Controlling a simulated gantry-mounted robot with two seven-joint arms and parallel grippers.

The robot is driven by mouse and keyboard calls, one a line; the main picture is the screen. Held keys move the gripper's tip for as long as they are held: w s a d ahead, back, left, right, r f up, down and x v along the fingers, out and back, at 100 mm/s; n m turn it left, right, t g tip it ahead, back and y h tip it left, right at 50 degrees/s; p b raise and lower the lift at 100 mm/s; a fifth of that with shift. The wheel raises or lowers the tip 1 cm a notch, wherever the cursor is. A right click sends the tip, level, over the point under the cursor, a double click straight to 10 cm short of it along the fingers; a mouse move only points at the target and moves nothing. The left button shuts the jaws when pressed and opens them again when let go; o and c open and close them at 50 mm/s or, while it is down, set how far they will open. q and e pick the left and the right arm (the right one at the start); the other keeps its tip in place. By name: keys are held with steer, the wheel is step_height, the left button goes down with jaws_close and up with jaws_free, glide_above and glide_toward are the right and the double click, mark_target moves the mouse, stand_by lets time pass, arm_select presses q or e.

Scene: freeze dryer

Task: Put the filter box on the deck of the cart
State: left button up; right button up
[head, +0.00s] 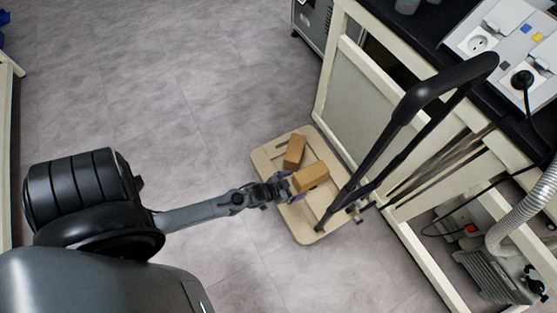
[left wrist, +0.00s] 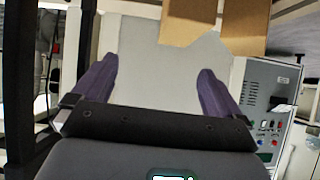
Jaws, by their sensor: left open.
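Two plain brown cardboard boxes are at the cart in the head view: a rear box (head: 294,151) and a front box (head: 311,177). I cannot tell which is the filter box. Both appear to rest on the cart's pale deck (head: 270,158). My left gripper (head: 286,188) is over the deck, just left of the front box. In the left wrist view my left gripper (left wrist: 156,88) has its purple fingers wide apart with nothing gripped between them. Brown box faces (left wrist: 245,27) show beyond the fingertips there. My right gripper is not in view.
The cart's black push handle (head: 420,95) rises on the right of the deck. A bench (head: 365,95) with a dark top and instruments stands behind it. A grey hose (head: 522,212) and a machine (head: 490,262) are at lower right. The floor (head: 190,75) at left is clear.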

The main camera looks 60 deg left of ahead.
arm_select(q)
steer(key=s+d+r+g, duration=0.2)
steer(key=s+r, duration=0.2)
steer(key=r, duration=0.3)
steer(key=s+d+r+g, duration=0.3)
steer(key=s+r, duration=0.1)
steer(key=r, duration=0.3)
steer(key=s+d+r+m+g, duration=0.1)
steer(key=s+d+r+g, duration=0.1)
steer(key=s+r, duration=0.3)
step_height(320, 180, up, 3)
steer(key=shift+d+f+g, duration=0.1)
steer(key=shift+d+g, duration=0.3)
steer(key=shift+d, duration=0.35)
steer(key=shift+w, duration=0.1)
